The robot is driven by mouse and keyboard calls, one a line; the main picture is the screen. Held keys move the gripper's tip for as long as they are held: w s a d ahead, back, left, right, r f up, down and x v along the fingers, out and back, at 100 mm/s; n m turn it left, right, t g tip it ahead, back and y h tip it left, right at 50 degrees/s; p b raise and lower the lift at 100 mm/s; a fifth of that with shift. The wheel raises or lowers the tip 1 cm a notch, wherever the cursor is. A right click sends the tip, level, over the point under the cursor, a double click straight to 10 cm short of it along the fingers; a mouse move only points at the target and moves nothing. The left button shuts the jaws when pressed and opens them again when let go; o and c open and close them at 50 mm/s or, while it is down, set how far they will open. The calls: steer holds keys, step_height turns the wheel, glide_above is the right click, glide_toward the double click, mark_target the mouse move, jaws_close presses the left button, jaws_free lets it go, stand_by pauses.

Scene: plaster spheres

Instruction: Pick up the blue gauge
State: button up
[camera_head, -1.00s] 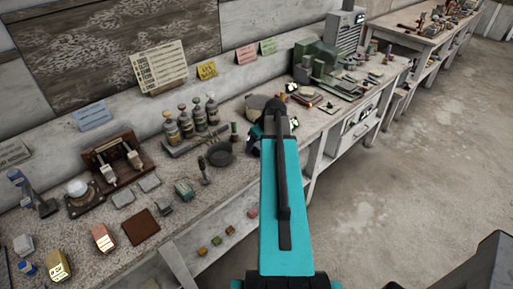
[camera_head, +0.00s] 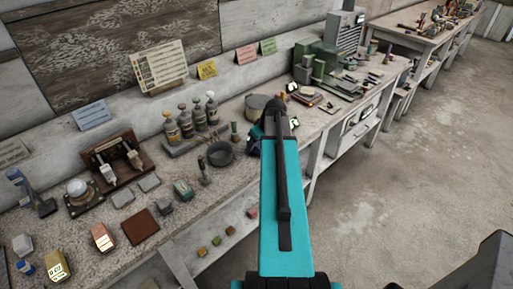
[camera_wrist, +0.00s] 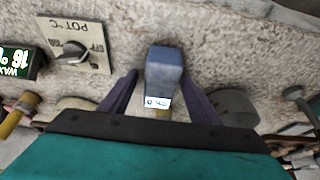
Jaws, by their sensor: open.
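The blue gauge (camera_wrist: 163,70) is a blue block with a small white display on its near end, in the middle of the wrist view. It stands on the speckled bench top. My gripper (camera_wrist: 160,84) is open, with one purple-grey finger on each side of the gauge. A gap shows on both sides, so the fingers do not appear to touch it. In the head view my teal arm reaches over the bench, and I cannot make out the gauge beside the arm's far end.
A knob panel marked POT (camera_wrist: 80,48) and a dark block with lit digits (camera_wrist: 20,62) lie left of the gauge. A grey round thing (camera_wrist: 232,106) stands close to the right finger. In the head view, a dark bowl (camera_head: 220,154) and several bottles (camera_head: 188,122) stand left of my arm.

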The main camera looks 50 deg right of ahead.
steer(key=c, duration=1.4)
steer(key=shift+o, duration=0.2)
steer(key=shift+r, duration=0.15)
steer(key=shift+r+p, duration=0.15)
steer(key=shift+p, duration=0.2)
steer(key=shift+r+b, duration=0.9)
steer(key=shift+r, duration=0.5)
steer(key=shift+s+d+r, duration=0.1)
steer(key=shift+s+r, duration=0.05)
steer(key=shift+r, duration=0.1)
steer(key=s+d+b, duration=0.2)
steer(key=s+d, duration=0.1)
steer(key=s, duration=0.4)
steer(key=s+d+r+b, duration=0.1)
steer(key=s+d+b, duration=0.1)
steer(key=s, duration=0.5)
steer(key=shift+s+d+r+b, duration=0.2)
steer(key=shift+d+r+b, duration=0.15)
steer(key=shift+d, duration=0.2)
